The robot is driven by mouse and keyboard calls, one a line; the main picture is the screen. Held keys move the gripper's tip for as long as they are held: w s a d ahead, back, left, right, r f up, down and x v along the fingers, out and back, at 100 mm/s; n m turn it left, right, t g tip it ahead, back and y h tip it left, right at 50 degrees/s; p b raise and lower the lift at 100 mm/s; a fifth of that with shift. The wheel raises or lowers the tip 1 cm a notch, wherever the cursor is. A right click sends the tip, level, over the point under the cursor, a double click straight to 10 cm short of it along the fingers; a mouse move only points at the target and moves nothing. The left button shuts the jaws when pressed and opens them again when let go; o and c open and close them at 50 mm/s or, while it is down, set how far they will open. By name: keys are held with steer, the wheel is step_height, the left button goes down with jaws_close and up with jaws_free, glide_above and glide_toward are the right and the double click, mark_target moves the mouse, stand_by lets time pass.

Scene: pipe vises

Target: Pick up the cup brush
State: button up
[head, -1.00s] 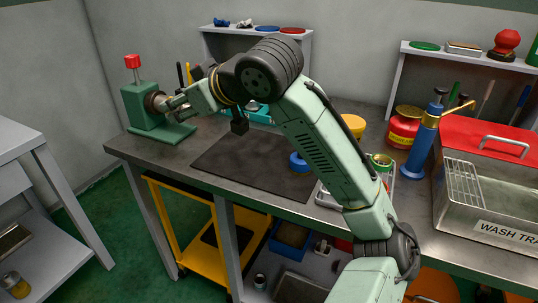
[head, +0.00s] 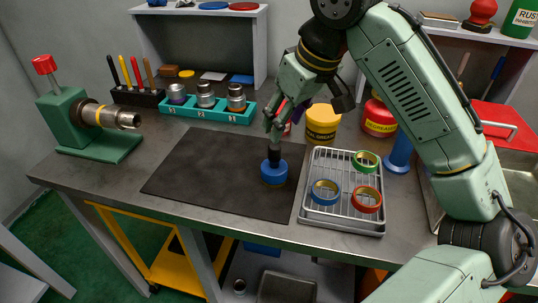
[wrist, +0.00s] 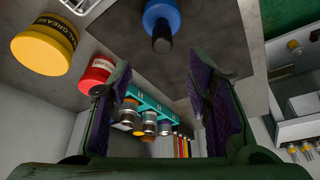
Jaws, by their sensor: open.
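The cup brush (head: 274,172) has a round blue body and a short black upright stem. It stands on the right part of the dark mat (head: 215,170). My gripper (head: 272,128) is open and empty, pointing down just above the stem in the head view. In the wrist view the two purple-padded fingers (wrist: 163,75) are spread apart. The cup brush (wrist: 162,18) shows there at the top edge, partly cut off, with its stem toward the gap between the fingers.
A wire tray (head: 343,222) with blue, red and green rings stands close right of the cup brush. A yellow grease tub (head: 322,125) and a red can (head: 378,117) stand behind. A teal rack (head: 207,110) and a green vise (head: 85,120) are leftward. The mat's left side is clear.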

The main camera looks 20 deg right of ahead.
mark_target(276, 146)
steer(key=x, duration=0.3)
steer(key=p+x, duration=0.1)
steer(key=x, duration=0.2)
steer(key=p+x, duration=0.1)
steer(key=x, duration=0.2)
steer(key=shift+s+f, duration=0.3)
steer(key=shift+f, duration=0.1)
steer(key=shift+c, duration=0.5)
jaws_close()
